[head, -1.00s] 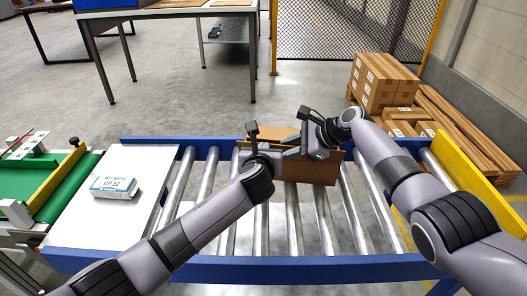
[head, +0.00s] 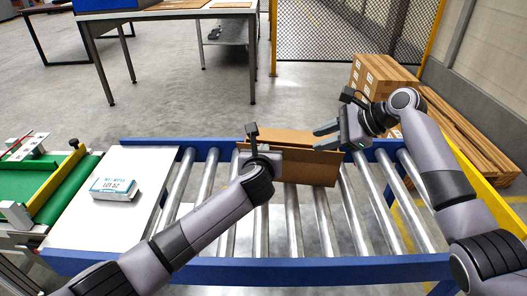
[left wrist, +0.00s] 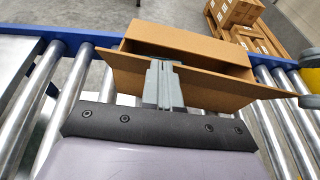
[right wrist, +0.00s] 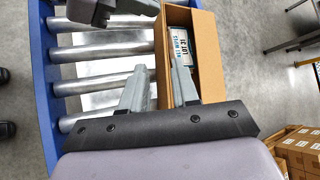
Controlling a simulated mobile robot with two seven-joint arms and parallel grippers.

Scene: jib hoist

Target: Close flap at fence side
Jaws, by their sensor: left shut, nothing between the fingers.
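An open cardboard box (head: 309,167) stands on the roller conveyor. In the left wrist view its near flap (left wrist: 215,92) leans outward and its far, fence-side flap (left wrist: 185,40) stands up. A white packet (right wrist: 180,52) lies inside the box in the right wrist view. My left gripper (left wrist: 163,85) is shut and empty at the near flap; I cannot tell whether it touches. In the head view the left gripper (head: 262,150) partly hides the box's left end. My right gripper (head: 320,137) is open at the box's right end; it also shows in the right wrist view (right wrist: 160,85).
A white-blue packet (head: 114,187) lies on the white plate (head: 150,165) left of the rollers. Mesh fence (head: 335,35) and a table (head: 165,15) stand behind. Stacked cartons (head: 375,75) sit on a pallet at right. Rollers beside the box are bare.

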